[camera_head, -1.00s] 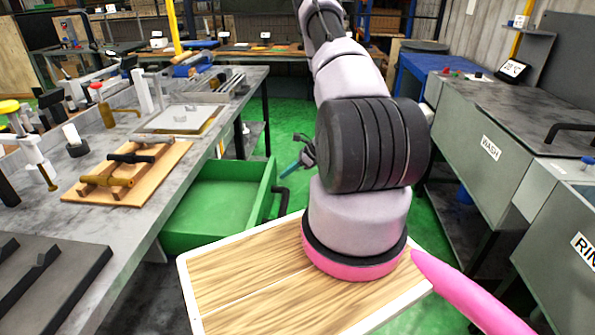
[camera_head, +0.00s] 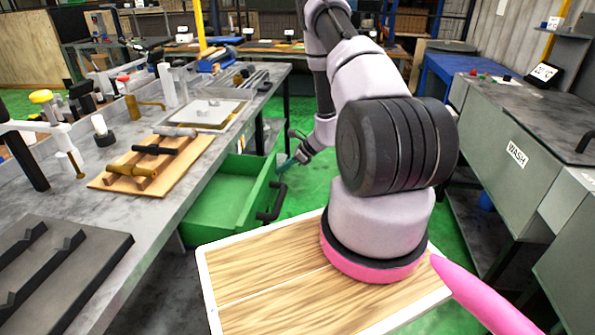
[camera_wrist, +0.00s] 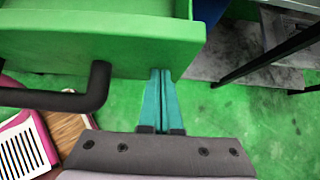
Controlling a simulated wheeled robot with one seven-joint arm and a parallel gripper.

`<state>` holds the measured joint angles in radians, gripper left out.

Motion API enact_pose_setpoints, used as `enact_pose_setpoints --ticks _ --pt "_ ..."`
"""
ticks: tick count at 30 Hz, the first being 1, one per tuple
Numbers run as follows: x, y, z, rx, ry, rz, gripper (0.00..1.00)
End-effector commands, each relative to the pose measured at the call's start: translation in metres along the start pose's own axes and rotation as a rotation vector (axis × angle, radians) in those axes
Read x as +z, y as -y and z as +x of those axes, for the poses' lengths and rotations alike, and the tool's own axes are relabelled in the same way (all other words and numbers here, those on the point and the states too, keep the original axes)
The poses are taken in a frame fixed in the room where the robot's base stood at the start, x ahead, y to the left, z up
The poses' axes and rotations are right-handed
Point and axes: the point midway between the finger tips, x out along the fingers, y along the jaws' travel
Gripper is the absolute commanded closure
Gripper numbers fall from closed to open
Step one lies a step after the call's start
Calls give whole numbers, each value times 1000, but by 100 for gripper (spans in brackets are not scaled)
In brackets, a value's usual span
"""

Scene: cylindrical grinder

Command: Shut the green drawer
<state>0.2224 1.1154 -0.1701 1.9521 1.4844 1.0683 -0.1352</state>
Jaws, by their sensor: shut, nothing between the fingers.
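The green drawer (camera_head: 225,200) is pulled open from under the left workbench, and its inside looks empty. Its black handle (camera_head: 273,203) is on the front panel facing right. My gripper (camera_head: 284,168) is shut and empty by the far end of that front panel. In the wrist view the teal fingers (camera_wrist: 159,85) are together, with their tips at the drawer front (camera_wrist: 110,48), near one end of it. The handle (camera_wrist: 75,98) lies to the left of the fingers. I cannot tell whether the fingertips touch the panel.
The grey workbench (camera_head: 150,228) above the drawer holds a wooden board with bars (camera_head: 150,165) and other tools. Grey wash cabinets (camera_head: 510,150) stand at the right. Green floor lies open between them.

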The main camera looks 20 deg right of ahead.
Motion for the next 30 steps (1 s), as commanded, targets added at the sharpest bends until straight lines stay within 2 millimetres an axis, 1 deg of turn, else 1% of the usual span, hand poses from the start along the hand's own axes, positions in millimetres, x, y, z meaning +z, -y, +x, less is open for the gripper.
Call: enact_pose_setpoints --ticks 1,6,12,15,21,30 --pt "14 -2 14 5 4 -6 100" --pt "52 -2 51 4 3 -5 100" --pt "89 -1 89 3 3 -4 100" --pt "103 -1 103 3 3 -3 100" --pt "121 0 120 1 2 -1 100" --pt "128 -1 126 2 4 -1 100"
